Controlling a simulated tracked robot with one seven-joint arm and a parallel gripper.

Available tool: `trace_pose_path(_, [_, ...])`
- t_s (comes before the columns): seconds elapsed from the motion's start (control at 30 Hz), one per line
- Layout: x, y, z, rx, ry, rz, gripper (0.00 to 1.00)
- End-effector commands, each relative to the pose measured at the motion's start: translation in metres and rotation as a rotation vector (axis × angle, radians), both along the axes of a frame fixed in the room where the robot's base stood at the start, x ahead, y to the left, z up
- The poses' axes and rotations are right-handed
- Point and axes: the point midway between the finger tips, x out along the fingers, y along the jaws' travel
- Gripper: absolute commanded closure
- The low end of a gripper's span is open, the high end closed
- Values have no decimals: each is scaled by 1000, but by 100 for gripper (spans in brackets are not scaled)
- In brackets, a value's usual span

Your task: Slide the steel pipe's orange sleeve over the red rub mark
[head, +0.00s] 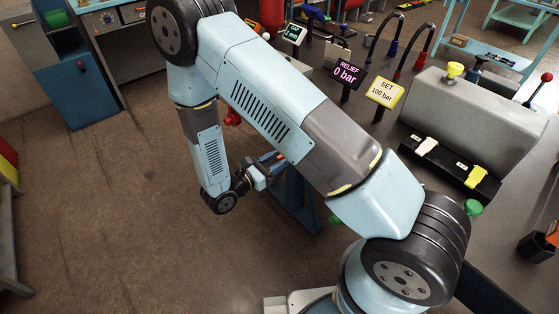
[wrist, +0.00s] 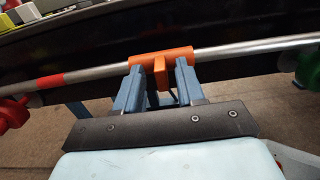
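The steel pipe (wrist: 95,71) runs across the wrist view, sloping slightly up to the right. Its orange sleeve (wrist: 142,59) sits near the middle, with a tab (wrist: 160,72) pointing toward me. The red rub mark (wrist: 50,82) is a band on the pipe to the left of the sleeve, with bare pipe between them. My gripper (wrist: 160,82) has its two blue fingers on either side of the tab, with a visible gap at each side, so it looks open. In the head view my gripper (head: 262,175) is small and low beside the bench, and the pipe is mostly hidden by my arm.
A red fitting (wrist: 12,112) is at the pipe's left end and a green one (wrist: 309,66) at its right. A dark bench edge (wrist: 240,30) runs behind the pipe. Open floor (head: 110,200) lies to the left.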

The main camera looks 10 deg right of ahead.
Motion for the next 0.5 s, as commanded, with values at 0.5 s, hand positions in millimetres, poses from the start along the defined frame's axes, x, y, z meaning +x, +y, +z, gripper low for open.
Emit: trace_pose_path(0.5, [0,0,0,0,0,0,91])
